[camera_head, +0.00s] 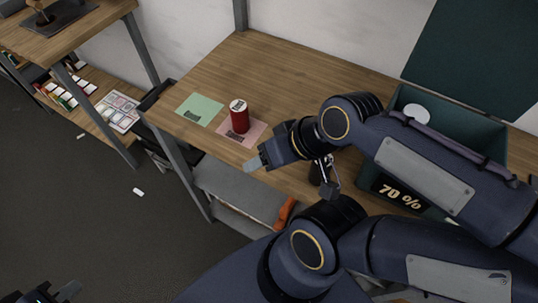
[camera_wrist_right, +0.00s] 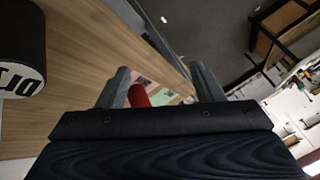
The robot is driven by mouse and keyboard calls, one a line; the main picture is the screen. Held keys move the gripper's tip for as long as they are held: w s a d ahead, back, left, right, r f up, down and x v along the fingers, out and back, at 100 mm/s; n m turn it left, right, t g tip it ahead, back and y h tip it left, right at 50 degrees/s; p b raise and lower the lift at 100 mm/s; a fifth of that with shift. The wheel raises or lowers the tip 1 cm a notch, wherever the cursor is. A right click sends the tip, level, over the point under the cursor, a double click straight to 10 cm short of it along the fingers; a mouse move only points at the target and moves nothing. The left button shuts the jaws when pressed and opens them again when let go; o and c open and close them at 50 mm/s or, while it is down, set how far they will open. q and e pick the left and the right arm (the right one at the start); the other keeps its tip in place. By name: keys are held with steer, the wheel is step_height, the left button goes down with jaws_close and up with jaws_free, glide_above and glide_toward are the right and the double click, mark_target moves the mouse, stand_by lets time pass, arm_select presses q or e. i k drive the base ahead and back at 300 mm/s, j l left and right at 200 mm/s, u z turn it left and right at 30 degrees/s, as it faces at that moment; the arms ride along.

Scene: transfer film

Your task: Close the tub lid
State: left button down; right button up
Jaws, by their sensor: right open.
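The dark teal tub (camera_head: 455,122) stands on the right part of the wooden table. Its front carries a "70 %" label (camera_head: 398,192). A large dark teal panel (camera_head: 475,50) rises behind it, apparently its lid standing open. A white round thing (camera_head: 416,113) shows inside the tub. My right arm crosses in front and hides part of the tub. My right gripper (camera_head: 256,163) is left of the tub, over the table's front edge. Its fingers are apart and empty in the right wrist view (camera_wrist_right: 161,85). My left gripper (camera_head: 58,291) is at the bottom left, cut off by the frame.
A red canister (camera_head: 240,118) with a white top stands on a pink sheet (camera_head: 253,130), near my right gripper. A green sheet (camera_head: 199,109) lies to its left. The table's back left (camera_head: 255,60) is clear.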

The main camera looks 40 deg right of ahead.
mark_target(482, 55)
steer(key=k+z, duration=0.2)
steer(key=i+z, duration=0.2)
steer(key=z, duration=2.45)
steer(key=k+z, duration=0.45)
steer(key=z, duration=0.2)
